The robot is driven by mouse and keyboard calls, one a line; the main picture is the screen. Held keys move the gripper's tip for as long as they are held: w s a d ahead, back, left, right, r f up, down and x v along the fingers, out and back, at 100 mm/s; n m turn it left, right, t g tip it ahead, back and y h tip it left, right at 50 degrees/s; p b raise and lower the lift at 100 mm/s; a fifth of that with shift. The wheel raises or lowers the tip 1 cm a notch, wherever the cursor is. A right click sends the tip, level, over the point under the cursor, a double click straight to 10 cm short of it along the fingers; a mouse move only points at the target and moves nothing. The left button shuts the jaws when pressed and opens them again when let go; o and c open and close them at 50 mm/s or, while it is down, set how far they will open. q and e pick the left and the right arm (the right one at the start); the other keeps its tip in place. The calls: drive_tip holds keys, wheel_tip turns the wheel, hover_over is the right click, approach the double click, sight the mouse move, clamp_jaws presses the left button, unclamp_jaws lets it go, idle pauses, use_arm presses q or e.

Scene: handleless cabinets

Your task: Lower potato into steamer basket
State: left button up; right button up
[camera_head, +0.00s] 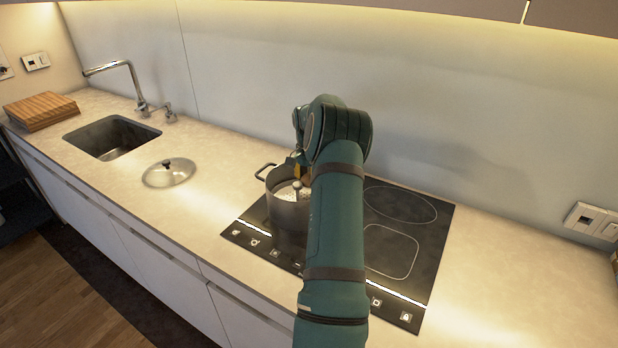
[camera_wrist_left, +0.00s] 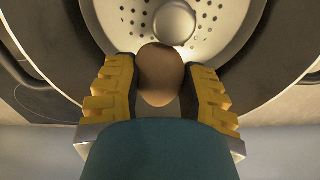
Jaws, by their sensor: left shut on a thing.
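The potato (camera_wrist_left: 160,78) is brown and rounded and sits between the two yellow-and-black fingers of my left gripper (camera_wrist_left: 160,92) in the left wrist view. The gripper is shut on it, above the perforated steamer basket (camera_wrist_left: 122,18). The basket has a round metal knob or post (camera_wrist_left: 173,22) at its middle, just beyond the potato. In the head view the basket sits in a steel pot (camera_head: 288,212) on the hob. My left arm (camera_head: 338,220) covers the pot's right side and most of the gripper. I cannot tell whether the potato touches the basket. My right gripper is not in view.
The black hob (camera_head: 395,262) lies under and right of the pot. A lid (camera_head: 169,172) lies on the counter to the left, near the sink (camera_head: 112,137) and faucet (camera_head: 132,82). Wooden boards (camera_head: 40,110) are at the far left. The counter (camera_head: 490,290) right of the hob is clear.

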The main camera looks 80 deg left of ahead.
use_arm(q)
drive_tip(key=shift+f+b, duration=0.6)
drive_tip(key=shift+f, duration=0.5)
idle(0.5)
drive_tip(key=shift+f, duration=0.15)
drive_tip(key=shift+c, duration=0.5)
drive_tip(key=shift+f+b, duration=0.6)
drive_tip(key=shift+f, duration=0.4)
drive_tip(key=o, duration=1.2)
drive_tip(key=shift+c, duration=0.2)
drive_tip(key=shift+r, duration=0.1)
wheel_tip(320, 180, up, 12)
drive_tip(key=shift+s+a+f, duration=0.1)
drive_tip(key=shift+a, duration=0.05)
